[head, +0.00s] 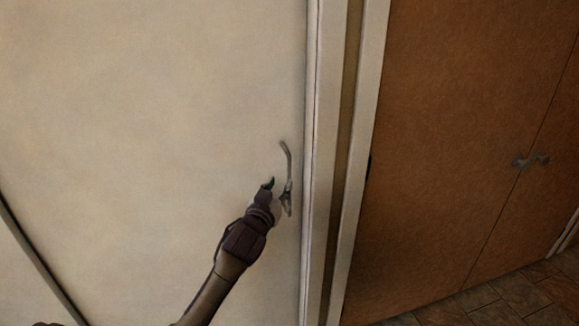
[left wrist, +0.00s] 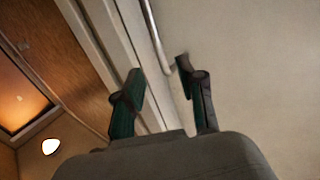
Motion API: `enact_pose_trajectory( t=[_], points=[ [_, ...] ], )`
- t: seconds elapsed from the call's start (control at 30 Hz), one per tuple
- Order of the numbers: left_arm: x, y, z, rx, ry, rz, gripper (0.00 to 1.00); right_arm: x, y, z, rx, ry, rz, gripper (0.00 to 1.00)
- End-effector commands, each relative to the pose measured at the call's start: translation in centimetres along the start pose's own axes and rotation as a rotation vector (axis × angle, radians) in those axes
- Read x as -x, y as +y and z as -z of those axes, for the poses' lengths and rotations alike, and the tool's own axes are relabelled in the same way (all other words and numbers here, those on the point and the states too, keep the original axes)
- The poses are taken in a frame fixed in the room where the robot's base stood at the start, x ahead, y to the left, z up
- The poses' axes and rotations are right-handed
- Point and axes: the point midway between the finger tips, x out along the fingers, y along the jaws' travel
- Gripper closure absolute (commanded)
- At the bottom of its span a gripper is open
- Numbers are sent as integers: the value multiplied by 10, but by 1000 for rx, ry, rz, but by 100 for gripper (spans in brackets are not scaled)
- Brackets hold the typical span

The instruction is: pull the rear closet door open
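A wide cream door (head: 150,130) fills the left of the head view and looks closed. A thin grey metal handle (head: 287,160) is mounted upright near its right edge. My left gripper (head: 277,194) is at the lower end of this handle. In the left wrist view my left gripper (left wrist: 160,68) has its two dark fingers spread apart. The handle (left wrist: 154,36) comes down from the top of that view and ends near the right fingertip, in the gap between the fingers. I cannot tell whether a finger touches it. My right gripper is out of view.
A pale door frame (head: 350,170) stands right of the cream door. Beyond it are brown double doors (head: 440,150) with small metal handles (head: 530,161). Brown tiled floor (head: 500,303) shows at the lower right. A bright lamp (left wrist: 51,146) shows in the left wrist view.

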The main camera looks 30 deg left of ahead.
Motion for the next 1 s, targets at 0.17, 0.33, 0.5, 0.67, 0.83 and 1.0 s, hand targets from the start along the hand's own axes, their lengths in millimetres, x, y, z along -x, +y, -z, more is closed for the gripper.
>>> enact_pose_trajectory(
  t=[0.17,0.33,0.5,0.67,0.83,1.0],
  points=[
    [-38,0,4,-2,1,1,61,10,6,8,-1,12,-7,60],
    [-67,0,2,-2,-1,1,61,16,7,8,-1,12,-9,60],
    [-85,0,1,-1,0,0,61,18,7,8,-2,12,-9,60],
    [-92,0,0,-1,-1,0,61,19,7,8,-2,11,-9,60],
    [-93,0,0,-1,-1,-1,61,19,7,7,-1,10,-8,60],
    [-93,0,0,-1,-1,-1,71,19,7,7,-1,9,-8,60]
  ],
)
